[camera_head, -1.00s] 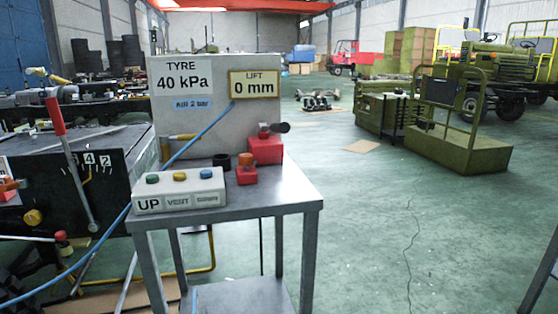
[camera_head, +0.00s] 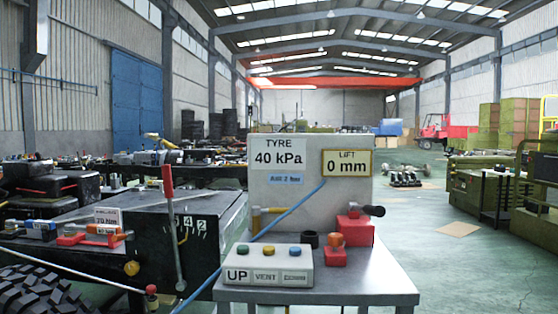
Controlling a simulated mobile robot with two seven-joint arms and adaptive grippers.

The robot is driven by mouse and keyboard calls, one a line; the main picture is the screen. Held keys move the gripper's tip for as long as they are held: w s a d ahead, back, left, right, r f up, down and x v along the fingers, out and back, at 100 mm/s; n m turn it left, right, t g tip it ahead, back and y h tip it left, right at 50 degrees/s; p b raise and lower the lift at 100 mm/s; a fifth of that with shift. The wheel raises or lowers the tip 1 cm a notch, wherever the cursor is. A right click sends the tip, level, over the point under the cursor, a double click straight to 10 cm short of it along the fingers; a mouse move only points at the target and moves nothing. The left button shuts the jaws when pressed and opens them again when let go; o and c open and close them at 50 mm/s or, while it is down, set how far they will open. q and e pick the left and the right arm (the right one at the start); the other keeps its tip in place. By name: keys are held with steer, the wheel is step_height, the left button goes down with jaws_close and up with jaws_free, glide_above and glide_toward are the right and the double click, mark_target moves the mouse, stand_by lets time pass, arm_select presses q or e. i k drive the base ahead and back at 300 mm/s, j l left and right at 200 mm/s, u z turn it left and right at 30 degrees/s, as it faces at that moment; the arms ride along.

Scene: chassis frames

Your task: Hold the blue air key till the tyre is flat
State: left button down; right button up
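A grey control box (camera_head: 290,215) stands on a metal table. Its TYRE display (camera_head: 277,156) reads 40 kPa and its LIFT display (camera_head: 347,163) reads 0 mm. In front lies a pale key panel (camera_head: 266,272) with a dark green key (camera_head: 243,249) marked UP, a yellow key (camera_head: 269,249) marked VENT and a bluish key (camera_head: 295,250) whose label is too small to read. A blue label (camera_head: 287,180) and a blue hose (camera_head: 297,207) are on the box front. Part of a black tyre (camera_head: 40,293) shows at the lower left. Neither gripper is in view.
A red block with a black-handled lever (camera_head: 357,225) and a red block with an orange knob (camera_head: 335,250) sit right of the panel on the table (camera_head: 375,285). A black bench (camera_head: 150,235) with a red-handled lever (camera_head: 168,180) stands left. Floor on the right is mostly clear.

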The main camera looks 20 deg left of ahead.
mark_target(294, 250)
steer(key=i+l+u, duration=0.25)
steer(key=l+u, duration=0.2)
steer(key=l, duration=0.15)
steer(key=i+l+u, duration=0.1)
steer(key=l+u, duration=0.15)
steer(key=l, duration=0.1)
